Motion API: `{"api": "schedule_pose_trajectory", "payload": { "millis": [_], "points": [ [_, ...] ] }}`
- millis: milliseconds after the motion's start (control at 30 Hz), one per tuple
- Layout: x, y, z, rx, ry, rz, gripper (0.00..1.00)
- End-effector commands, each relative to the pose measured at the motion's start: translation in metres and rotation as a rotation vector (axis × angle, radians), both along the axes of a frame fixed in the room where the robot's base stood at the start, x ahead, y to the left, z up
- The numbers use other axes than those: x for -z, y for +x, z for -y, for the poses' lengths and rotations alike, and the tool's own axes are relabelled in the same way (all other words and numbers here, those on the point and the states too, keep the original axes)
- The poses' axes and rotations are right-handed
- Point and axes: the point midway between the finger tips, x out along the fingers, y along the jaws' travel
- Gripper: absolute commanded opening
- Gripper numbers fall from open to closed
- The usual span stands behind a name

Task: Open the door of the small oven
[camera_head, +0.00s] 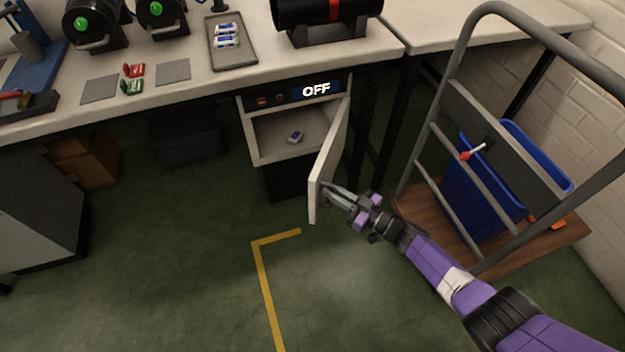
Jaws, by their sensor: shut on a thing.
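The small oven (247,118) is a pale box under the workbench, with a dark panel on top that reads "OFF" (316,90). Its door (327,165) is swung wide open on the right side and points out toward me. The inside is exposed, and a small blue and white item (295,137) lies on its floor. My gripper (332,190) is at the door's free edge, on its right-hand face, and is shut on the door or its handle. The gripped part is too small to make out and is partly hidden by the fingers.
A grey cart (487,160) with a blue bin (500,190) stands close on the right, beside my arm. The workbench (200,85) above holds a tray (232,50) and other items. Green floor with a yellow line (262,270) is clear at front left.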

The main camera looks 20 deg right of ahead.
Motion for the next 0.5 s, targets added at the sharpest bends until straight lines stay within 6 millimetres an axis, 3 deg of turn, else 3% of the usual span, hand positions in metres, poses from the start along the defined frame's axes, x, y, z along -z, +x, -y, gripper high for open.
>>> {"api": "schedule_pose_trajectory", "payload": {
  "millis": [100,500],
  "points": [
    [0.0,-0.012,0.023,0.004,0.002,0.001,0.0],
    [0.001,-0.03,0.071,-0.06,-0.002,-0.001,0.0]
  ]
}}
